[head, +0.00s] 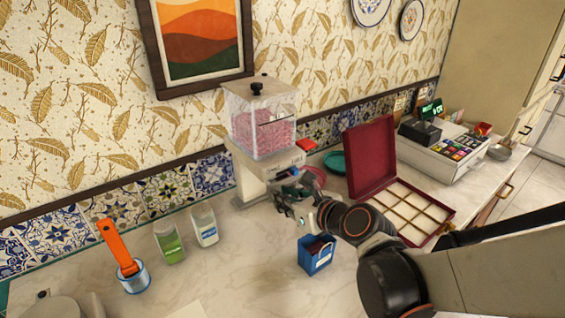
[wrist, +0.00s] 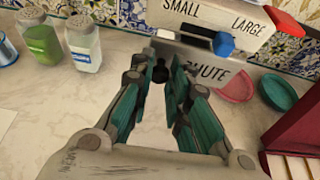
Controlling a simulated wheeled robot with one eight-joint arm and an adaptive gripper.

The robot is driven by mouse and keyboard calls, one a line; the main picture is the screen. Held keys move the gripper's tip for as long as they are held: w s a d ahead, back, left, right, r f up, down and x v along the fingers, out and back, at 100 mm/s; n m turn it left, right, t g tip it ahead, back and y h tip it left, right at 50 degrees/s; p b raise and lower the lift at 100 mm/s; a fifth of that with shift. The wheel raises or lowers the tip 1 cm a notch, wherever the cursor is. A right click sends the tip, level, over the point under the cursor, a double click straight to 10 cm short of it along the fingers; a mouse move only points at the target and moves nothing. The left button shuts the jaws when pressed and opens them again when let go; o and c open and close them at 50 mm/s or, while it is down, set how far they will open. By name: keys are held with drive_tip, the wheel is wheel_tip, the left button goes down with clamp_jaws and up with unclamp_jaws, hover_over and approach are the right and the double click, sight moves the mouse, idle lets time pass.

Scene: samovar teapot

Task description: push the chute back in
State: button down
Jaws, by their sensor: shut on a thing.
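The dispenser (head: 247,172) stands against the tiled wall, with a clear hopper (head: 262,133) of pink pieces on top. In the wrist view its front panel (wrist: 197,22) reads SMALL and LARGE, above a grey chute (wrist: 207,72) whose lettering is partly hidden by my fingers. My gripper (wrist: 160,78) is at the chute's left end, its fingertips closed around a small dark knob (wrist: 159,70). In the head view my gripper (head: 287,199) is in front of the dispenser's lower front and hides the chute. How far the chute sticks out I cannot tell.
A pink dish (wrist: 237,88) and a green dish (wrist: 278,93) lie right of the chute. Two shakers (head: 170,245) and an orange-handled tool (head: 118,249) stand left. A blue box (head: 316,257) is below my gripper; an open red case (head: 372,160) is right.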

drive_tip(key=c, duration=1.5)
unclamp_jaws()
drive_tip(key=shift+w+a, duration=0.15)
drive_tip(key=shift+w, duration=0.1)
drive_tip(key=shift+s, duration=0.1)
drive_tip(key=shift+v, duration=6.05)
drive_tip(key=s+d+f+n+g+h, duration=0.1)
drive_tip(key=s+d+n+h, duration=0.1)
drive_tip(key=n, duration=0.7)
drive_tip(key=s+d+f+n+g+h, duration=0.1)
drive_tip(key=s+d+n+h, duration=0.2)
drive_tip(key=n, duration=0.7)
drive_tip(key=s+d+f+n+g+h, duration=0.1)
drive_tip(key=s+d+n+g+h, duration=0.1)
drive_tip(key=d+n, duration=0.4)
drive_tip(key=shift+s+d+f+n, duration=0.1)
drive_tip(key=shift+s+n, duration=0.25)
drive_tip(key=shift+n, duration=0.7)
drive_tip(key=shift+s+d+n, duration=0.15)
drive_tip(key=shift+s+n, duration=0.2)
drive_tip(key=shift+n, duration=0.7)
